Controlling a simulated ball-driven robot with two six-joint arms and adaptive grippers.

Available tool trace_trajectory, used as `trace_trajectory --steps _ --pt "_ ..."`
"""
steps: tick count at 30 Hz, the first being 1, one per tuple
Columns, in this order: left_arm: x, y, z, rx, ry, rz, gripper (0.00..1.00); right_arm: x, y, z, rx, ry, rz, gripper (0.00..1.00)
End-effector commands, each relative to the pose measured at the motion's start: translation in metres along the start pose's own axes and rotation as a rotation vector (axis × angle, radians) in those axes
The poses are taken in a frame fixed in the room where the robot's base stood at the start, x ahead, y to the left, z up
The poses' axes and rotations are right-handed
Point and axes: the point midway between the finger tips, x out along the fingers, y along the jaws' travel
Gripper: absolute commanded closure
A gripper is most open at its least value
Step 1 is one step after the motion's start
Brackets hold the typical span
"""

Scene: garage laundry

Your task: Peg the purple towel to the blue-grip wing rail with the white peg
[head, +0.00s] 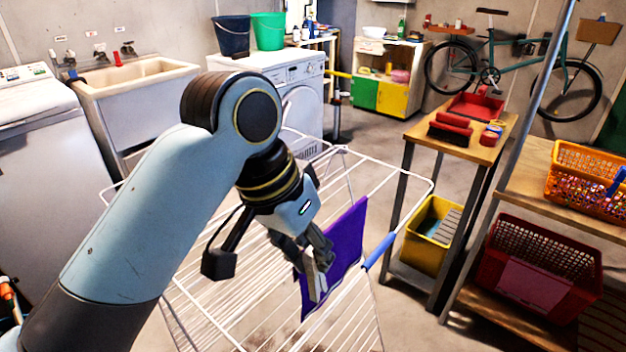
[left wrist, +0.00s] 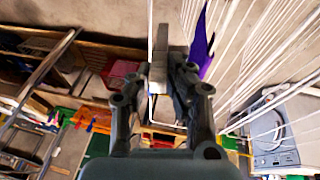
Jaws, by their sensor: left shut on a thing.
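My left gripper (head: 317,268) is shut on the white peg (head: 318,288), which points down from its fingertips. In the left wrist view the peg (left wrist: 178,52) shows greyish between the fingers. The purple towel (head: 346,240) hangs over the drying rack's wing, just behind and right of the gripper in the head view. The gripper and peg cover part of its left side. The rail's blue grip (head: 379,251) is right of the towel. My right gripper is out of view.
The white wire drying rack (head: 215,315) spreads below my left arm. A wooden table (head: 488,150) with red brushes stands right of the rack, with a yellow crate (head: 432,236) under it. A red basket (head: 540,268) stands at the right. Floor is clear behind the rack.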

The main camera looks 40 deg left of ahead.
Motion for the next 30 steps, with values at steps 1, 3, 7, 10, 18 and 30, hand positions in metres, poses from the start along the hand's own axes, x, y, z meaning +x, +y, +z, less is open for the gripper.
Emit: trace_trajectory --steps 1,3,7,10,18,30 --pt "0.008 -0.002 0.002 0.006 -0.003 0.000 1.00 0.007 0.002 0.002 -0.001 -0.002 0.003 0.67" --pt "0.013 -0.004 0.002 0.033 -0.010 0.005 1.00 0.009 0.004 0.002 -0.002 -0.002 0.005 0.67" --pt "0.017 -0.008 -0.008 0.175 -0.043 0.036 1.00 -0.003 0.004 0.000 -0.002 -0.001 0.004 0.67" --pt "0.015 -0.011 -0.024 0.377 -0.084 0.085 1.00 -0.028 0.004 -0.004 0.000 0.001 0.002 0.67" --pt "-0.015 -0.025 -0.068 1.035 -0.189 0.243 1.00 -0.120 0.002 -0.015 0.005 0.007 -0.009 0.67" --pt "-0.046 -0.045 -0.094 1.574 -0.245 0.367 1.00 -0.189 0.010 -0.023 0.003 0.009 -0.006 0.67"
